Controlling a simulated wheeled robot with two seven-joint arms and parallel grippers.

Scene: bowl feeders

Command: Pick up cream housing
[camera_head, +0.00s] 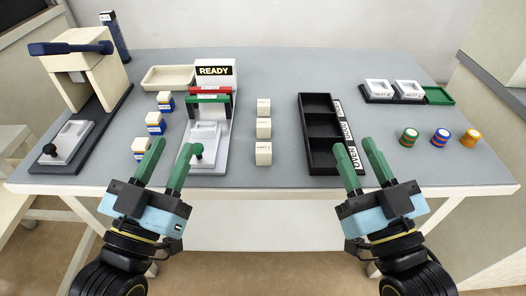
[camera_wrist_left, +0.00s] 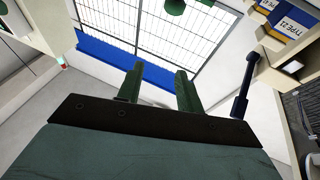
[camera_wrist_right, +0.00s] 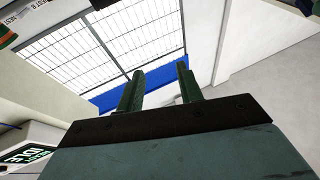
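Three cream blocks with small dark labels stand in a column at mid-table: a far one (camera_head: 264,106), a middle one (camera_head: 264,128) and a near one (camera_head: 263,153). I cannot tell which of them is the cream housing. Several cream-topped blue blocks (camera_head: 154,123) stand to the left. My left gripper (camera_head: 174,147) is open and empty, left of the cream column near the table's front edge. Its green fingers show apart in the left wrist view (camera_wrist_left: 159,82). My right gripper (camera_head: 352,145) is open and empty, right of the column; its fingers also show in the right wrist view (camera_wrist_right: 160,80).
A READY station (camera_head: 215,71) with a green-knobbed plate stands left of the column. A black three-compartment tray (camera_head: 304,133) stands right. A cream press (camera_head: 103,76), an empty cream tray (camera_head: 168,86), white nests (camera_head: 377,101) and striped round parts (camera_head: 441,136) lie further out.

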